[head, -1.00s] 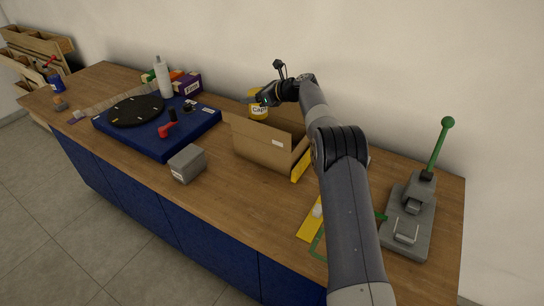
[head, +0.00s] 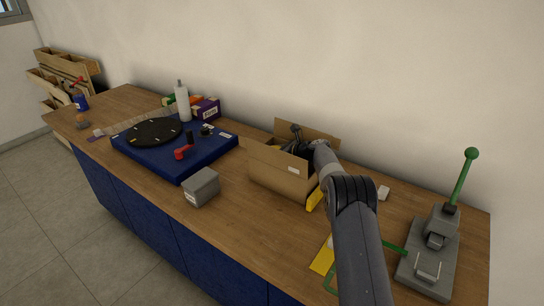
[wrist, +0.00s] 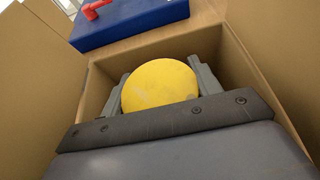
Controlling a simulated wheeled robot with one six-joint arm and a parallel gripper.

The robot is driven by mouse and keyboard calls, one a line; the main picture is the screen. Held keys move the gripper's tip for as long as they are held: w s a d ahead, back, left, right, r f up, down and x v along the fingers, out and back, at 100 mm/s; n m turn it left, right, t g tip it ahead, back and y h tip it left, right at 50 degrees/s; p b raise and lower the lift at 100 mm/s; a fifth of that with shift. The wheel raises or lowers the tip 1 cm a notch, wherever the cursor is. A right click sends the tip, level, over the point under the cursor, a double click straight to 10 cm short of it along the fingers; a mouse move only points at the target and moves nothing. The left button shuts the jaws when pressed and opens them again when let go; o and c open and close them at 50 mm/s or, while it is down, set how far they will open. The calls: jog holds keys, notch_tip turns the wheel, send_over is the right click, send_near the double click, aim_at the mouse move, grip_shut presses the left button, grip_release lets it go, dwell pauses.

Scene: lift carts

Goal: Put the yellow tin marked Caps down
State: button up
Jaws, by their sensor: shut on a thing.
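The yellow tin (wrist: 160,84) shows in the wrist view as a round yellow top between the two grey fingers of my gripper (wrist: 160,80). My gripper is shut on it. The tin is down inside the open cardboard box (head: 276,176), whose walls surround it in the wrist view (wrist: 262,82). The Caps marking is not visible now. I cannot tell whether the tin touches the box floor.
A blue base with a black turntable (head: 156,131) stands left of the box. A grey block (head: 201,187) sits in front. A green-handled press (head: 432,245) and a small white block (head: 384,192) are to the right. Raised box flaps surround my gripper.

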jog(key=shift+f, duration=0.55)
jog(key=shift+f, duration=0.2)
jog(key=o, duration=1.3)
jog(key=shift+c, duration=0.2)
jog(key=shift+r, duration=0.1)
jog(key=shift+d+r, duration=0.1)
jog(key=b+v, duration=0.1)
jog(key=v, duration=0.6)
jog(key=shift+s+b, duration=0.15)
jog(key=shift+b, duration=0.2)
jog(key=shift+d, duration=0.1)
